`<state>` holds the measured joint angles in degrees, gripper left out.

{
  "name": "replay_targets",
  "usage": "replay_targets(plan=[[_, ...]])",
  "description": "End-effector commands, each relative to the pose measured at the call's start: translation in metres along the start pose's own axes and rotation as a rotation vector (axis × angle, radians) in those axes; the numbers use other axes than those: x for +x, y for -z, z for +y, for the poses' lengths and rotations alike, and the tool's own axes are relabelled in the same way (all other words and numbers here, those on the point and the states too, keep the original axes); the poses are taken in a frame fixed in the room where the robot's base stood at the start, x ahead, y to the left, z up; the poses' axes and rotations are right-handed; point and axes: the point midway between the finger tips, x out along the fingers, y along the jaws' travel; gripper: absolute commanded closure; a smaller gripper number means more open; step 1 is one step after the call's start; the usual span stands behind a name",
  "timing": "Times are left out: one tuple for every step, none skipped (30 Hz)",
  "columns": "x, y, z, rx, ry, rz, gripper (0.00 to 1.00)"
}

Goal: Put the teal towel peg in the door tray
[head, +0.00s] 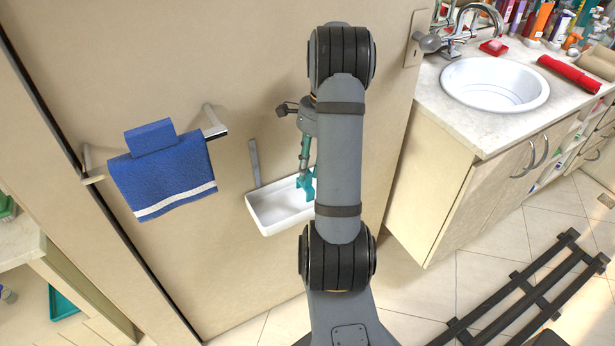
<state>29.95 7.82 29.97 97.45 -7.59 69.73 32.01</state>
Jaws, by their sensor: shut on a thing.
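The teal towel peg (307,188) is small and bright teal, in the middle of the head view. My gripper (304,168) points down just above it and is shut on it. The white door tray (265,222) is a shallow, long tray fixed to the beige door. The peg overlaps the tray's back right part in the picture. I cannot tell whether it touches the tray. My arm hides the right end of the tray and part of the gripper.
A blue towel (165,180) hangs on a rail (215,128) left of the tray. A counter with a white basin (495,85) stands at the right. A dark rail frame (525,292) is on the floor.

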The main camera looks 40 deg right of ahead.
Motion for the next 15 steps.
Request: replay_targets(plan=[[0.003, 0.0, -0.001, 0.001, -0.002, -0.001, 1.0], [0.006, 0.0, 0.0, 0.001, -0.003, -0.002, 1.0], [0.011, 0.001, 0.0, 0.002, -0.004, -0.002, 1.0], [0.016, 0.002, 0.0, 0.002, -0.004, -0.004, 1.0], [0.021, 0.003, 0.001, 0.002, -0.005, -0.003, 1.0], [0.026, 0.004, 0.0, 0.002, -0.004, -0.003, 1.0], [0.03, 0.005, 0.0, 0.002, -0.004, -0.003, 1.0], [0.034, 0.006, 0.0, 0.002, -0.004, -0.003, 1.0], [0.037, 0.007, 0.0, 0.001, -0.003, -0.002, 1.0], [0.039, 0.007, 0.0, 0.001, -0.002, -0.001, 1.0], [0.04, 0.007, 0.0, 0.001, -0.001, -0.001, 1.0], [0.04, 0.008, 0.0, 0.001, 0.0, -0.001, 1.0], [0.04, 0.008, -0.001, 0.001, 0.0, 0.0, 1.0], [0.04, 0.008, -0.001, 0.001, 0.0, 0.0, 1.0], [0.04, 0.008, -0.001, 0.001, 0.0, 0.0, 1.0]])
